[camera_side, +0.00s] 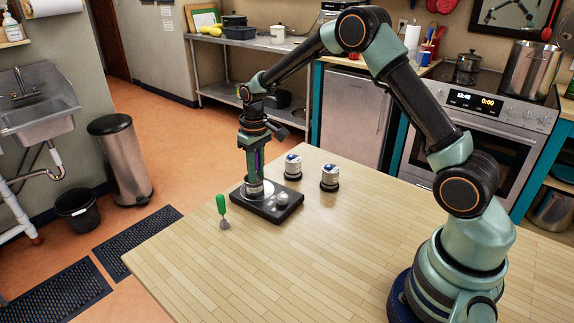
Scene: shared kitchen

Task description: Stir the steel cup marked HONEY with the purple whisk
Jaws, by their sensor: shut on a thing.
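My gripper (257,166) points straight down and is shut on the purple whisk, of which only a thin purple strip (257,158) shows between the fingers. Directly below is a steel cup (254,189) with a pale band, standing on a black plate (268,211). The whisk's lower end is hidden by the fingers and the cup's rim; it appears to be at or inside the cup. Two similar cups stand behind, one (293,168) near the plate and one (330,180) to its right. The lettering is too small to read, so I cannot tell which is HONEY.
A small silver dome (283,198) sits on the black plate's right part. A green-handled tool (222,211) stands on the wooden table (270,270) left of the plate. The table's front and middle are clear. A sink, bins, shelf and stove stand beyond.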

